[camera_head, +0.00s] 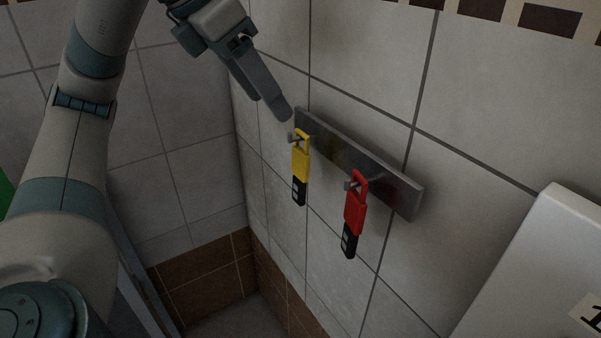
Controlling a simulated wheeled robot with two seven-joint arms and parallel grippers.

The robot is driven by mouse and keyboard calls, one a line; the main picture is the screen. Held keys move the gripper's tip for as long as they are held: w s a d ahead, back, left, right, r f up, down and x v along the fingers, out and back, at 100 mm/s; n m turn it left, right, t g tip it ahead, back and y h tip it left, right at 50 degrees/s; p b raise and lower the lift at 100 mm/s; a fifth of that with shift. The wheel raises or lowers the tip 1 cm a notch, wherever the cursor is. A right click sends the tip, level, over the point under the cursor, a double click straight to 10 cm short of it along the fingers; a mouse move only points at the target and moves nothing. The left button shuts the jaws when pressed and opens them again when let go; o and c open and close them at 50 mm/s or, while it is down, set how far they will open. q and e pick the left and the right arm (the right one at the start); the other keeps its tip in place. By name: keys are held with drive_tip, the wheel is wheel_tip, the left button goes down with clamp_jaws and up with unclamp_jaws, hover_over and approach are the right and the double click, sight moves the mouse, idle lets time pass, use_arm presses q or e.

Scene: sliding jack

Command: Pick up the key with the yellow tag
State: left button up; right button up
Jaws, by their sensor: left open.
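The key with the yellow tag (301,160) hangs from the left hook of a grey metal rack (380,172) on the tiled wall. Its yellow part is on top and a black part hangs below. My left gripper (284,113) is open and empty, above and slightly left of the yellow tag, close to the rack's left end. Its fingers overlap in this view, so the gap between them is hard to see. It appears apart from the key. My right gripper is not in view.
A key with a red tag (354,205) hangs from the right hook of the same rack. A white box (540,265) stands out at the lower right. A wall corner lies left of the rack. The space below the keys is clear.

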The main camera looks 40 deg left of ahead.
use_arm(q)
drive_tip(key=p, duration=0.2)
hover_over(299, 150)
drive_tip(key=s, duration=0.3)
wheel_tip(299, 150, down, 8)
drive_tip(key=shift+w+f, duration=0.35)
drive_tip(key=shift+w, duration=0.05)
drive_tip(key=shift+w+a+f+p, duration=0.1)
drive_tip(key=shift+w+f+p, duration=0.3)
drive_tip(key=shift+f+p, duration=0.25)
drive_tip(key=x, duration=0.2)
drive_tip(key=p, duration=0.1)
drive_tip(key=shift+w+a+f, duration=0.1)
drive_tip(key=shift+w+f, duration=0.05)
drive_tip(key=shift+f, duration=0.3)
drive_tip(key=shift+w+f, duration=0.2)
drive_tip(key=shift+f, duration=0.2)
